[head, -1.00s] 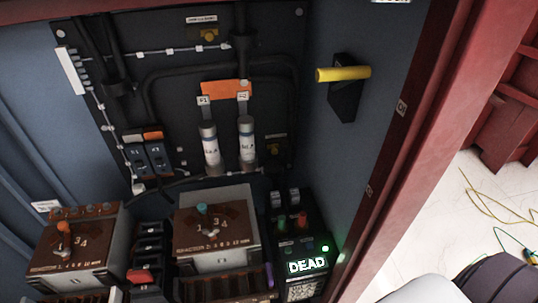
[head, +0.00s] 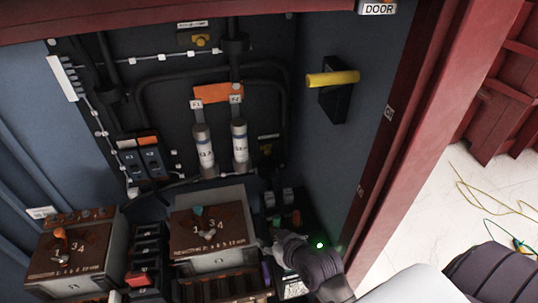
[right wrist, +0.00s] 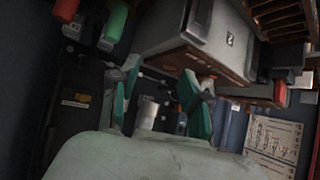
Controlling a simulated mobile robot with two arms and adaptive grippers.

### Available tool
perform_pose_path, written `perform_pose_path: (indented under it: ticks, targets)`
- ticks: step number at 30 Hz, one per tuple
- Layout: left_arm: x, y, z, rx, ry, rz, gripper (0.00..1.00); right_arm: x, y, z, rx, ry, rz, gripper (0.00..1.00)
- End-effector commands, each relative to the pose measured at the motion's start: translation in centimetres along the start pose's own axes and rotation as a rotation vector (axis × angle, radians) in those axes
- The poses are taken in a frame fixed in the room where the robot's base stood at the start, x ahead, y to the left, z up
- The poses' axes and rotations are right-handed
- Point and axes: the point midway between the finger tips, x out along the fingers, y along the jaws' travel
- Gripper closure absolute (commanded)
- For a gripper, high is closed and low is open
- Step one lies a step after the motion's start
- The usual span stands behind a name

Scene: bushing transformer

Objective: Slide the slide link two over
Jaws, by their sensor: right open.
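My right gripper (head: 268,248) is beside the right corner of the right-hand box, in front of the small control panel. In the right wrist view its two teal fingers (right wrist: 160,105) are apart with nothing held between them. A grey box marked 2 (right wrist: 195,45) is just above the fingers in the right wrist view. A black stack (head: 150,247) with a red piece (head: 138,279) stands between the two boxes. I cannot tell which part is slide link two. My left gripper is out of view.
The left-hand box (head: 88,284) has an orange knob (head: 59,233). Two fuses (head: 240,147) stand on the back panel. A yellow handle (head: 332,78) sticks out from the right wall. The red cabinet edge (head: 392,130) borders the opening on the right.

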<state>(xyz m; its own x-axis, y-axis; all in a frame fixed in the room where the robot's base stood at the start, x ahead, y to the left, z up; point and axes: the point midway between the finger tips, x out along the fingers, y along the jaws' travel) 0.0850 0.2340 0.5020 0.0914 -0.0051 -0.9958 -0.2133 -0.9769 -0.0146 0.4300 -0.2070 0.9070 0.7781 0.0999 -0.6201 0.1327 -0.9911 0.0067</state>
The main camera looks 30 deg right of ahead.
Motion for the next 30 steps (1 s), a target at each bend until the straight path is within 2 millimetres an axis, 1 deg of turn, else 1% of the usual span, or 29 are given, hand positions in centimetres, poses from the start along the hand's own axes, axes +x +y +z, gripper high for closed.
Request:
perform_pose_path:
  ticks: [1,3,5,6,9,12,15,20,25,30]
  targets:
    - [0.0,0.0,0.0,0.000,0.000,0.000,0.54,0.7,0.6,-1.4,0.013,0.068,0.016,0.53]
    - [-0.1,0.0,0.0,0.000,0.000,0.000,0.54,1.5,1.7,-3.4,0.027,0.170,0.048,0.53]
    - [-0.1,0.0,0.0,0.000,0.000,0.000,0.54,2.2,2.7,-5.1,0.042,0.261,0.083,0.53]
    - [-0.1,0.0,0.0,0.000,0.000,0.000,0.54,2.6,3.6,-6.1,0.055,0.323,0.113,0.53]
    - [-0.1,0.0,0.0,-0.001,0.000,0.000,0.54,3.2,5.8,-8.1,0.087,0.469,0.202,0.53]
    - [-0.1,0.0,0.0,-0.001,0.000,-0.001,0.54,3.3,7.6,-9.2,0.115,0.576,0.288,0.53]
    - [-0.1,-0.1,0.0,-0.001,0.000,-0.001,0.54,3.1,8.7,-9.7,0.131,0.634,0.346,0.53]
    - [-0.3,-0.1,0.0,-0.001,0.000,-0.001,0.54,3.4,9.5,-10.4,0.137,0.663,0.373,0.53]
    - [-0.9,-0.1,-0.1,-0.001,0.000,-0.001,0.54,5.2,10.5,-12.0,0.135,0.663,0.372,0.53]
    - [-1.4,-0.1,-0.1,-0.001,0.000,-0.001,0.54,7.9,11.9,-14.1,0.134,0.661,0.371,0.53]
